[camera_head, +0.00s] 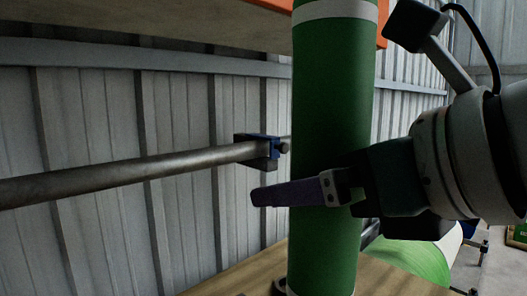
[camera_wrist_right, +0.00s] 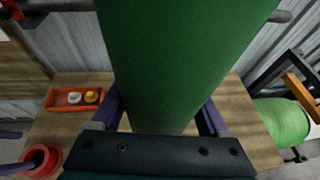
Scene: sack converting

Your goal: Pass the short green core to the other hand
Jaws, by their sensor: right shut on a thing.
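The green core (camera_head: 330,100) stands upright in the head view, with a white band near its top. It fills the middle of the right wrist view (camera_wrist_right: 185,60). My right gripper (camera_head: 265,194) comes in from the right and is shut on the core, low down. One purple finger crosses the core's front; the other is hidden behind it. My left gripper is out of the head view. Two purple fingers, apart and empty, show at the left edge of the right wrist view and look like my left gripper (camera_wrist_right: 10,151).
A wooden table (camera_head: 245,280) lies below. An orange tray (camera_wrist_right: 60,107) holds a white and a yellow piece. A red ring (camera_wrist_right: 40,160) is near the left edge. A metal bar (camera_head: 130,170) with a blue clamp (camera_head: 262,147) is left of the core. A light green roll (camera_wrist_right: 282,122) lies right.

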